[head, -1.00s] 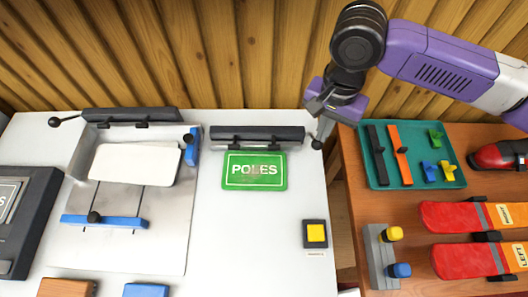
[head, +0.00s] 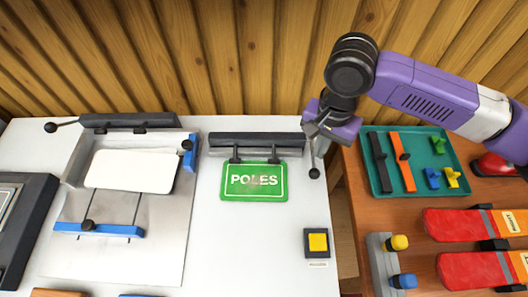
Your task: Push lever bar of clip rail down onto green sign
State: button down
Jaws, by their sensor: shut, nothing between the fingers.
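The green sign (head: 254,182), lettered POLES, lies flat on the white bench under the front of the clip rail (head: 257,145). Two dark clip feet reach from the rail to the sign's top edge; I cannot tell whether they press on it. The lever handle (head: 314,173), with a black ball end, points forward at the rail's right end. My gripper (head: 318,140) is shut and empty at the rail's right end, just behind the ball. I cannot tell whether it touches the handle, whose upper part is partly hidden.
A second rail (head: 135,120) with a white sheet (head: 132,169) and blue stops stands at left. A yellow button (head: 318,242) is on the bench front right. A teal tray (head: 415,187) lies on the brown table at right. A wooden wall stands behind.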

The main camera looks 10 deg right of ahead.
notch_tip(320, 180, up, 9)
jog(key=p, duration=0.9)
jog(key=shift+p, duration=0.35)
dwell(0.8)
